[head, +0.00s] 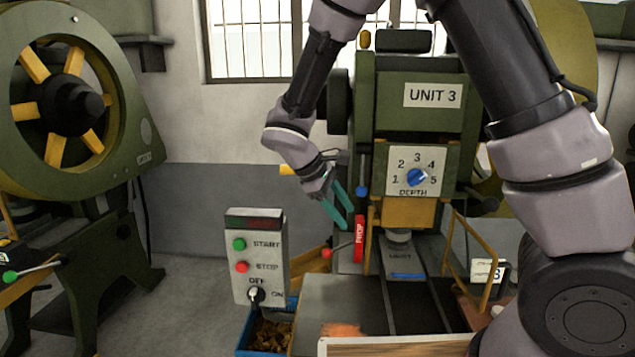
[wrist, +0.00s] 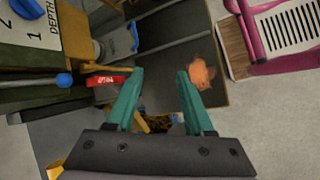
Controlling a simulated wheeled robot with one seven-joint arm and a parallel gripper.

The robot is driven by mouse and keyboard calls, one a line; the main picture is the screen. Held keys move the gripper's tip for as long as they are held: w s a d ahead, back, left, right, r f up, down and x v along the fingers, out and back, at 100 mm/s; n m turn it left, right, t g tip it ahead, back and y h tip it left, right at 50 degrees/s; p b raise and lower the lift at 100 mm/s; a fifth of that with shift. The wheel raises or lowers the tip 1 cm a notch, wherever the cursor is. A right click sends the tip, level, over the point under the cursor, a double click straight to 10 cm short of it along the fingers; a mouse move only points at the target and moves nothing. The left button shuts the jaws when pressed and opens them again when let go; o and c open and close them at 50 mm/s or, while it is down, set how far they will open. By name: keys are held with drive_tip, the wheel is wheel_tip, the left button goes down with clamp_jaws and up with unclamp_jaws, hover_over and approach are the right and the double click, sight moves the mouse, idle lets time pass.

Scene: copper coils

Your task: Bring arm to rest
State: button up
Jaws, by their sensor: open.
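My gripper (head: 339,205) has two teal fingers and hangs in the air in front of the green press labelled UNIT 3 (head: 390,88), left of its depth dial (head: 416,178). In the wrist view my gripper (wrist: 160,75) is open, with nothing between the fingers. My arm is bent: it rises on the right, passes over the top of the picture and comes down to the gripper. A red lever-like part with lettering (head: 359,240) is just below and right of the fingertips; in the wrist view the red part (wrist: 108,79) lies left of the left finger.
A control box (head: 257,262) with START and STOP buttons stands at lower left of the press. A blue bin (head: 245,335) with copper-coloured scraps is below it. A grey table (head: 320,295) bears an orange patch. Another machine with a large wheel (head: 130,125) stands at left. Open floor lies between.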

drive_tip(key=s+d+r+m+t+y, duration=0.1)
drive_tip(key=s+d+r+m+y, duration=0.1)
drive_tip(key=s+d+r+m, duration=0.2)
drive_tip(key=s+d+r+m+t+y, duration=0.2)
drive_tip(key=d+r+m, duration=0.5)
drive_tip(key=r, duration=0.4)
drive_tip(key=s+d+r+m+t+y, duration=0.2)
drive_tip(key=s+d+r+m+y, duration=0.2)
drive_tip(key=d+r, duration=0.4)
drive_tip(key=s+m, duration=0.1)
drive_tip(key=s, duration=0.1)
drive_tip(key=shift+s+r+m, duration=0.2)
drive_tip(key=shift+s+m, duration=0.1)
drive_tip(key=shift+s, duration=0.1)
